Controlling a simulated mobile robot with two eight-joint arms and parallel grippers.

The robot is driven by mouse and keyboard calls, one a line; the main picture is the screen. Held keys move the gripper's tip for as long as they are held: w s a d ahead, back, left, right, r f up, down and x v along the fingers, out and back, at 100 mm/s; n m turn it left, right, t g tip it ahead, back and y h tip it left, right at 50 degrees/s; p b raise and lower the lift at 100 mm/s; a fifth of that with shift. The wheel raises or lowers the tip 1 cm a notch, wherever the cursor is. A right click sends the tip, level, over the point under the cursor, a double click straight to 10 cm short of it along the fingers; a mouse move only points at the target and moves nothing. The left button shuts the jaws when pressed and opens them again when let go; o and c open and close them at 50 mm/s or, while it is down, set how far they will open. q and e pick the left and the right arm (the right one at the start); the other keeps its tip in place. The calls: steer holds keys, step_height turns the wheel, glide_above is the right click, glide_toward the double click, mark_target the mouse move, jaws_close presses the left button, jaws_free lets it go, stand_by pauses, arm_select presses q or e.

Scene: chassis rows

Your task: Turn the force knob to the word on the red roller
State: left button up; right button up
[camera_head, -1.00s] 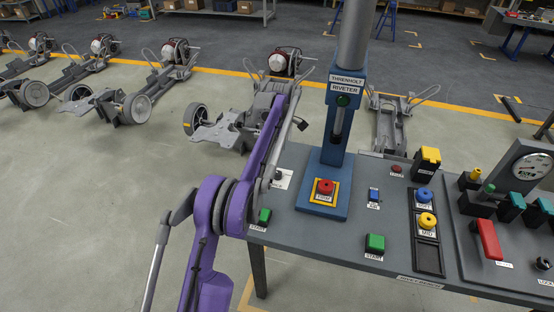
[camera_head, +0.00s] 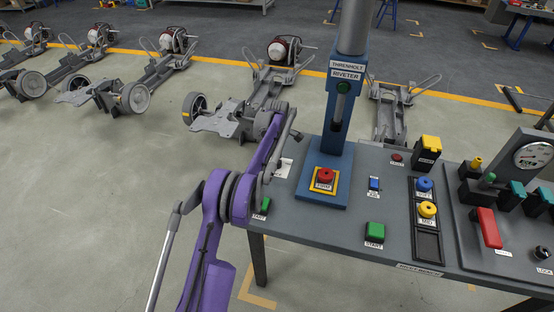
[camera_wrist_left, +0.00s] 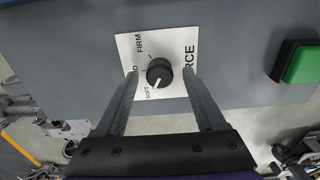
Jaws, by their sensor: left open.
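The force knob (camera_wrist_left: 159,72) is a black round knob on a white plate (camera_wrist_left: 125,45) with the words FORCE, FIRM and SOFT and a partly covered middle word. Its white pointer line aims toward SOFT. My left gripper (camera_wrist_left: 159,76) is open, with one finger on each side of the knob; contact cannot be told. In the head view my purple arm hides the knob, and part of the plate (camera_head: 284,168) shows. A red roller-like piece (camera_head: 325,175) sits in a yellow frame at the riveter's foot; its small label appears to read FIRM. My right gripper is out of view.
The blue riveter column (camera_head: 335,150) stands right of the plate. Green START buttons (camera_head: 375,231) (camera_wrist_left: 302,65) sit nearby. A rack holds a blue piece (camera_head: 424,184) and a yellow piece (camera_head: 428,209). A red handle (camera_head: 489,228) and a gauge (camera_head: 533,155) are further right.

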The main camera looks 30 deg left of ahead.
arm_select(q)
steer(key=shift+c, duration=0.4)
jaws_close()
steer(key=shift+m, duration=0.3)
steer(key=m, duration=0.4)
steer(key=shift+m, duration=0.4)
steer(key=m, duration=1.2)
steer(key=shift+w+m, duration=0.1)
steer(key=shift+m, duration=0.3)
steer(key=m, duration=0.5)
steer(key=shift+d+m, duration=0.1)
steer(key=shift+m, duration=0.2)
